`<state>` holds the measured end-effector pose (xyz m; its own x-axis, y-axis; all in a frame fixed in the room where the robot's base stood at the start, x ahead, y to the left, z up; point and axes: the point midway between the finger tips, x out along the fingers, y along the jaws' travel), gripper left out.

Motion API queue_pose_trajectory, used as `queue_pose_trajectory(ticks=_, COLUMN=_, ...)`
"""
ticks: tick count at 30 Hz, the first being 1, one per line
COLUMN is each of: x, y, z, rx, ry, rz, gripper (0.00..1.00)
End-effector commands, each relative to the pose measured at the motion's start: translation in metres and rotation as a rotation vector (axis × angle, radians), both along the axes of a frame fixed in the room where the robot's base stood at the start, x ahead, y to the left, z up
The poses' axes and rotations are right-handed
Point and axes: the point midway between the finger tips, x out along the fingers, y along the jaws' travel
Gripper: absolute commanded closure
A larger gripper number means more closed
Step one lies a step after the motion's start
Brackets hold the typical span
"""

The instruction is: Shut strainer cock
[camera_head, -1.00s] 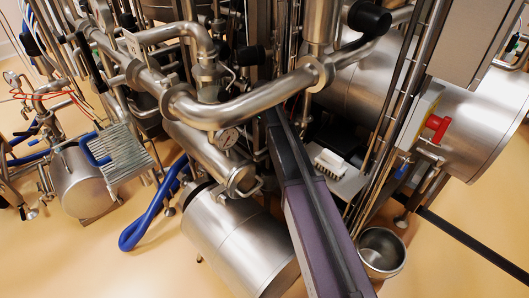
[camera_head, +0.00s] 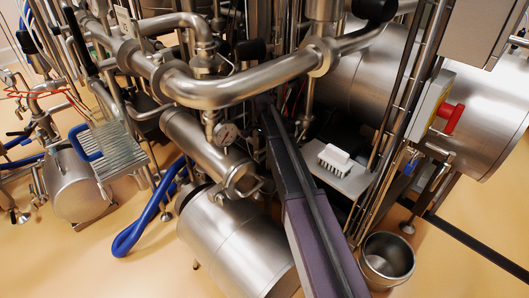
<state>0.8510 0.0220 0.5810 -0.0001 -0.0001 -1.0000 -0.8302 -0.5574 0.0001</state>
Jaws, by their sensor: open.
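A slanted steel cylinder (camera_head: 205,150), which looks like the strainer housing, runs down to a clamped end (camera_head: 240,178) in the middle of the head view. A small metal lever or clamp handle (camera_head: 250,190) shows at that lower end. A blue handle (camera_head: 412,164) sits on small piping at the right. I cannot tell which of these is the strainer cock, or its position. My dark purple arm link (camera_head: 315,235) rises from the bottom and passes to the right of the clamped end. Its far end goes behind the thick bent pipe, and my gripper does not show.
A thick bent pipe (camera_head: 235,88) crosses above the slanted cylinder, with a round gauge (camera_head: 226,133) below it. A white brush (camera_head: 336,157) lies on a shelf, and a steel bowl (camera_head: 388,258) is at lower right. Blue hose (camera_head: 140,232) lies left.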

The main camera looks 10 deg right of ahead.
Motion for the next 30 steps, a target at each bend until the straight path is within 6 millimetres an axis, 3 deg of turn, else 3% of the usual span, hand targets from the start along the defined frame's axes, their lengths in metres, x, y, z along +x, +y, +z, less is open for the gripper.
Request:
queue_pose_trajectory(ticks=9, x=0.0, y=-0.001, z=-0.023, rx=0.0, ry=0.0, rz=-0.001, gripper=0.4)
queue_pose_trajectory(ticks=25, x=0.0, y=-0.001, z=-0.026, rx=0.0, ry=0.0, rz=-0.002, gripper=0.4)
queue_pose_trajectory(ticks=30, x=0.0, y=-0.002, z=-0.026, rx=0.0, ry=0.0, rz=-0.002, gripper=0.91)
